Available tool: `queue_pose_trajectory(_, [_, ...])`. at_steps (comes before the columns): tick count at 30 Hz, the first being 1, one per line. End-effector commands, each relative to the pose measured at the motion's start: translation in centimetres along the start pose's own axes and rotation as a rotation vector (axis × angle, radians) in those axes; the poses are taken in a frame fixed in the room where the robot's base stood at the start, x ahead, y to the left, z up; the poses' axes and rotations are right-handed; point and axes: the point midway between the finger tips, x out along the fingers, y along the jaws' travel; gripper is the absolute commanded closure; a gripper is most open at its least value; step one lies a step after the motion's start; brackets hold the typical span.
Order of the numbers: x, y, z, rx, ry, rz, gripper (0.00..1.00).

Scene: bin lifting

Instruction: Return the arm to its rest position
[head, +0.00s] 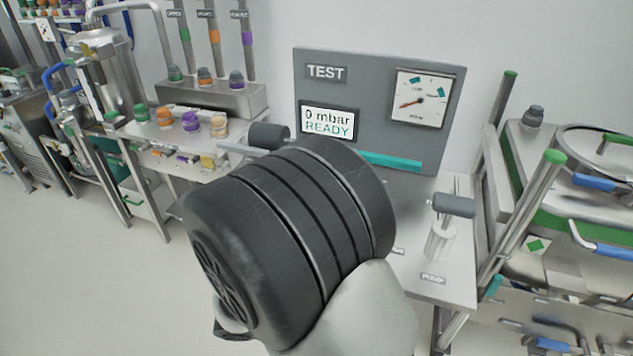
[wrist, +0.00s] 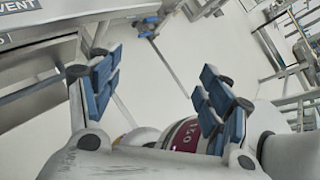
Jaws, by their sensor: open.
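My gripper (wrist: 157,88) shows in the wrist view with its two blue-padded fingers spread wide apart. Nothing is held between them; pale floor shows through the gap. In the head view my own arm, with a large dark joint and a pale link, fills the lower middle in front of the test bench. The gripper itself cannot be made out there. The arm hides part of the bench top and the floor.
A grey TEST panel (head: 375,135) has a display (head: 329,122) reading "0 mbar READY" and a dial (head: 422,98). A PUMP lever (head: 453,205) stands on the bench. Metal equipment stands at right, a bench with coloured caps (head: 190,121) at left. Floor (head: 100,270) is clear lower left.

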Motion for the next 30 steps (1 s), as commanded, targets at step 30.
queue_pose_trajectory(30, [-5.0, -14.8, 10.0, 2.107, 1.241, -0.405, 0.28])
